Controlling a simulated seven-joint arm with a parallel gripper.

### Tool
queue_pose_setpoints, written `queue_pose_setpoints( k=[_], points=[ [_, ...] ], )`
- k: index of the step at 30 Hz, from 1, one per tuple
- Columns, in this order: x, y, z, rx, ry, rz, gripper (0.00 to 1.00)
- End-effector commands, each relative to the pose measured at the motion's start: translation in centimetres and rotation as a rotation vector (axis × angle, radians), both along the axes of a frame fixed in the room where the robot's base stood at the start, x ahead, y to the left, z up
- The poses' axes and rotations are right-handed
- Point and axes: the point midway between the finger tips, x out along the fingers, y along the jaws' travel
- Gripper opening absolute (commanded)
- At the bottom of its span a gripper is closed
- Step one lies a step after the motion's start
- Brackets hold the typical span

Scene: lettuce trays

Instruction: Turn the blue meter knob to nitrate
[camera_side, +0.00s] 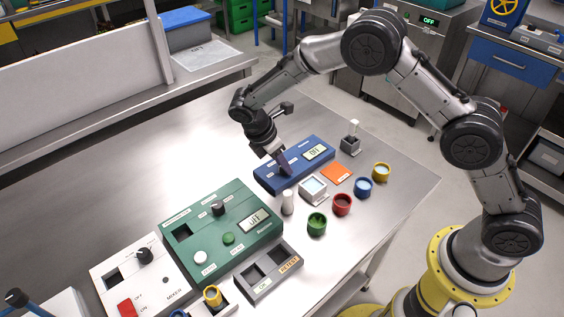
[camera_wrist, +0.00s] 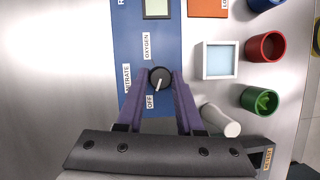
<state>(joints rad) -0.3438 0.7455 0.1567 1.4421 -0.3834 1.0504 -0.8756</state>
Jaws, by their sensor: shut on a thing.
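The blue meter (camera_side: 268,178) lies on the steel table, and its display (camera_side: 314,152) appears to read OFF. In the wrist view the blue meter (camera_wrist: 125,40) carries a round black knob (camera_wrist: 160,76) with a white pointer line. The line points down, slightly left, toward the OFF label (camera_wrist: 150,101). The NITRATE label (camera_wrist: 127,78) is left of the knob and the OXYGEN label (camera_wrist: 146,46) is above it. My gripper (camera_wrist: 159,80), with purple fingers, is shut on the knob, one finger on each side. In the side view my gripper (camera_side: 284,167) reaches down onto the meter and hides the knob.
A green meter (camera_side: 180,213) and a white mixer (camera_side: 112,268) stand to the left. Right of the blue meter are a white square dish (camera_side: 312,189), an orange pad (camera_side: 337,174) and several coloured cups, including a green one (camera_side: 317,224). A white cylinder (camera_side: 288,202) stands close by.

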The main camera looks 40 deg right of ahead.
Motion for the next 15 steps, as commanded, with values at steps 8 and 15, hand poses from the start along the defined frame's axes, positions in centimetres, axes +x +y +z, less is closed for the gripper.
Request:
queue_pose_setpoints(
  k=[8, 15],
  points=[
    [0.06, 0.03, 0.05, 0.001, 0.000, -0.042, 0.00],
    [0.15, 0.01, 0.06, 0.001, 0.000, -0.185, 0.00]
  ],
)
